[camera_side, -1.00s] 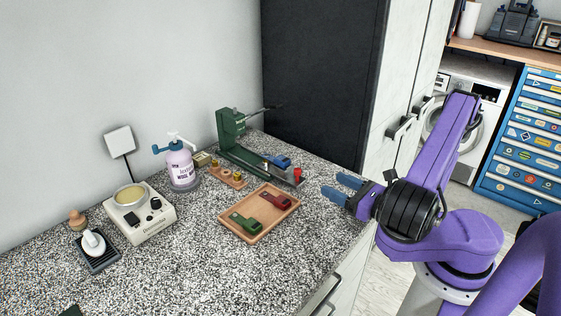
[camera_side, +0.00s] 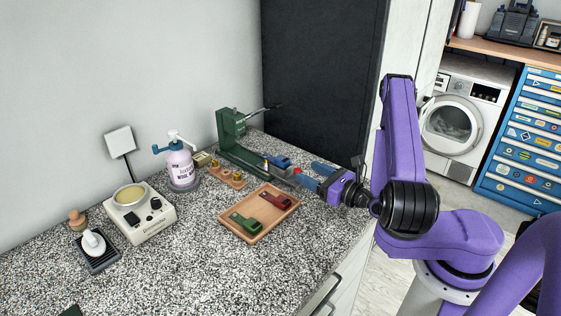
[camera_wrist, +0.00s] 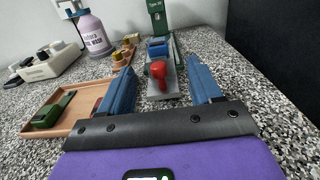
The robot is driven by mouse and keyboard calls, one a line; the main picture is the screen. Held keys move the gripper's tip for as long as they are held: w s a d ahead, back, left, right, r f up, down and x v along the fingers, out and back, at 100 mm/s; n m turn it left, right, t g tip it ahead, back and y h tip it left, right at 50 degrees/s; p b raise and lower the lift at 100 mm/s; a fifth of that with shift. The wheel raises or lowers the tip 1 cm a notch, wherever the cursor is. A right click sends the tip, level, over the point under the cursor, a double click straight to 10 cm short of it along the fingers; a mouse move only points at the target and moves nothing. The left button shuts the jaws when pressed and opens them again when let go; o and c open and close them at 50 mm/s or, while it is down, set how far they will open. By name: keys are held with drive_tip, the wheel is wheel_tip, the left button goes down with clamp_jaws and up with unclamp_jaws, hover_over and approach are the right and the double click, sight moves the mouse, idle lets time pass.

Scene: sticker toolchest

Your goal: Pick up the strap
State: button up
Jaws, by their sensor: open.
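Three small strap-like pieces show, and I cannot tell for sure which one is the strap. A blue piece (camera_side: 281,161) lies on the bed of a green bench machine (camera_side: 232,128); it also shows in the wrist view (camera_wrist: 158,46). A green piece (camera_side: 244,221) and a dark red piece (camera_side: 276,200) lie in a wooden tray (camera_side: 249,239). My gripper (camera_side: 305,173) is open and empty beside the front end of the machine. In the wrist view its fingers stand left and right of the machine's red knob (camera_wrist: 158,72), with the blue piece beyond.
A small wooden stand with brass-coloured pieces (camera_side: 226,177) and a pump bottle (camera_side: 180,165) stand left of the machine. A cream device (camera_side: 143,215) stands further left. A dark cabinet side (camera_side: 320,80) rises behind. The speckled counter's front is clear.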

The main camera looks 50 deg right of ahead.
sight(288, 161)
drive_tip(key=shift+w+a+r, duration=0.1)
drive_tip(key=shift+w, duration=2.1)
drive_tip(key=shift+w+a+r, duration=0.1)
drive_tip(key=shift+w, duration=2.1)
drive_tip(key=c, duration=1.1)
drive_tip(key=shift+c, duration=0.2)
drive_tip(key=shift+r, duration=0.1)
